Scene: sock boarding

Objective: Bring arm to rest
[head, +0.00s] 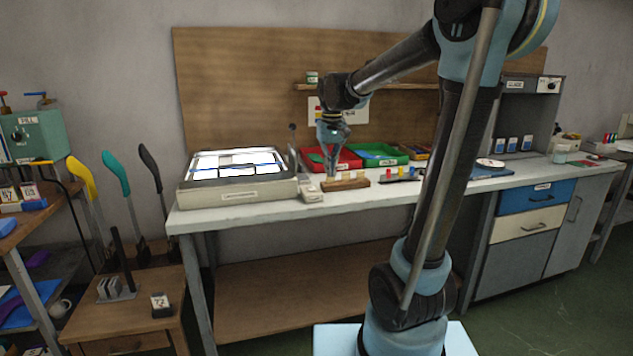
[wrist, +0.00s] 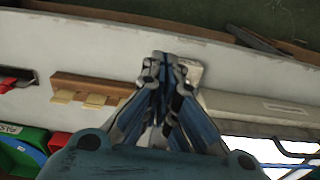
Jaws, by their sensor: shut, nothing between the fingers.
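My arm rises from its base at the front and bends over toward the workbench in the head view. My gripper (head: 331,182) points down above the bench front, close to a small wooden block (head: 350,183) with pale tabs. In the wrist view my gripper (wrist: 165,60) is shut and empty, its fingertips together over the bench's pale edge. The wooden block (wrist: 88,90) lies to the left of the fingers there. A small pale box (head: 312,196) sits beside the block and is partly hidden behind the fingers in the wrist view.
A light box (head: 235,196) with lit panels stands on the bench (head: 230,215) at left. A red tray (head: 348,160) and a green tray (head: 385,156) sit behind the gripper. Sock-shaped boards (head: 117,172) stand at far left. The space above the bench is mostly clear.

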